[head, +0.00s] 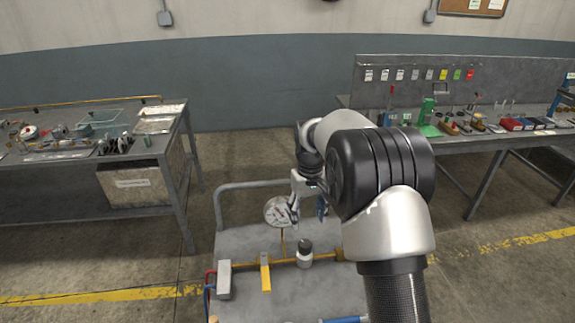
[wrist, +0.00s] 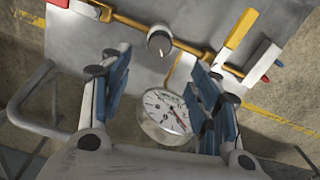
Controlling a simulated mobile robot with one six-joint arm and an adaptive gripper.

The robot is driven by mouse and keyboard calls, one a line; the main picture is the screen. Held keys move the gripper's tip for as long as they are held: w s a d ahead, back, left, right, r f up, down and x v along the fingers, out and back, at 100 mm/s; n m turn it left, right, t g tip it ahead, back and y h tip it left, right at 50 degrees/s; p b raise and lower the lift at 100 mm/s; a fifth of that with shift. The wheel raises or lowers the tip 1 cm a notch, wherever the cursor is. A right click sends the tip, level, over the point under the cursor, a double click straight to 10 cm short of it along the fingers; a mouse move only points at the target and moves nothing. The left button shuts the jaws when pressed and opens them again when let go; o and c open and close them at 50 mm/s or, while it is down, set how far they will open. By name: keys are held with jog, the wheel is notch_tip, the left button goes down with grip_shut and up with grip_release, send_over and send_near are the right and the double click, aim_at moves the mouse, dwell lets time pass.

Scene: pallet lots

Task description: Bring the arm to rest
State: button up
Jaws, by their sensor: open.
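My arm (head: 385,225) reaches up and forward over a grey cart (head: 245,245) in the head view. My gripper (head: 308,205) hangs pointing down near a round white dial gauge (head: 277,211), partly hidden behind my arm. In the wrist view my gripper (wrist: 165,100) has its blue-padded fingers spread wide apart. The gauge (wrist: 165,112) shows between and beyond the fingers, and nothing is seen held. I cannot tell whether a finger touches the gauge.
The cart carries a brass pipe with a yellow lever (head: 265,274) and a black-capped white part (head: 305,254). A cluttered bench (head: 175,150) stands left and another bench (head: 475,140) right. Open floor (head: 240,150) lies between them.

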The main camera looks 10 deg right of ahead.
jog(key=s+r+m+t, duration=0.1)
jog(key=s+r+t, duration=0.1)
jog(key=s+r, duration=1.35)
jog(key=s+m+t, duration=0.1)
jog(key=s+t, duration=0.1)
jog(key=s, duration=1.8)
jog(key=shift+f+t, duration=0.3)
jog(key=shift+f, duration=0.05)
dwell(0.4)
